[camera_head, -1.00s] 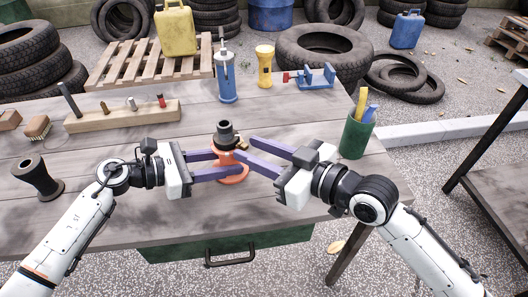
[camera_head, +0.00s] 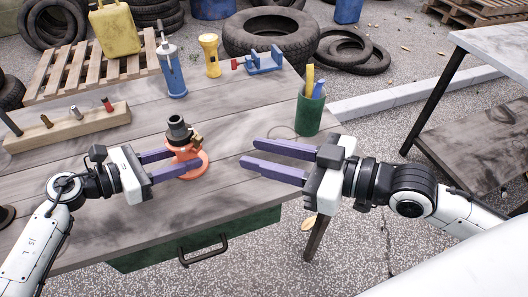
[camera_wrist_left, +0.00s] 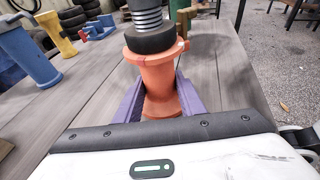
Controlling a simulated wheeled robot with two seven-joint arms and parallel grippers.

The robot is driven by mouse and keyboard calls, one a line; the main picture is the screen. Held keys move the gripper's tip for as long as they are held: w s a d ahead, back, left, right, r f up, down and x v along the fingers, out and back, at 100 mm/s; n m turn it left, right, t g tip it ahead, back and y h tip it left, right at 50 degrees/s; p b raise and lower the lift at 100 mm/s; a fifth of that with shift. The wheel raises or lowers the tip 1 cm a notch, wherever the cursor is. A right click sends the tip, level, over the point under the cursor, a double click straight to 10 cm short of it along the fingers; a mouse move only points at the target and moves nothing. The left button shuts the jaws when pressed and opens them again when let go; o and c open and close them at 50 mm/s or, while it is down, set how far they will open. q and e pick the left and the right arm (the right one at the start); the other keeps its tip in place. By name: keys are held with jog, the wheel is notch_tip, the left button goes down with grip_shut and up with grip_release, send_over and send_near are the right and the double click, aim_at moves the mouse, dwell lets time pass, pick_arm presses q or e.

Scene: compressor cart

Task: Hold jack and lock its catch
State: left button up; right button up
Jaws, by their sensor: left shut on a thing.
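The jack (camera_head: 187,157) stands upright on the wooden bench, with an orange body and flanged base and a dark ribbed top. My left gripper (camera_head: 184,161) is shut on its orange body from the left. The wrist view shows the orange body (camera_wrist_left: 158,75) between the purple fingers, under a dark collar and metallic ribbed stem. A small brass-coloured part (camera_head: 196,139), perhaps the catch, sits on the jack's right side; I cannot tell whether it is locked. My right gripper (camera_head: 249,153) is open and empty, right of the jack and apart from it.
A green cup (camera_head: 308,114) with tools stands near the bench's right edge. A blue bottle-like tool (camera_head: 172,75), yellow flashlight (camera_head: 210,56) and blue-red vise (camera_head: 260,63) stand behind. A wooden block (camera_head: 70,128) holds small parts at left. Bench between jack and cup is mostly clear.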

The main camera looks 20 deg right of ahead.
pick_arm(q)
jog(key=o, duration=0.9)
jog(key=shift+a, duration=0.1)
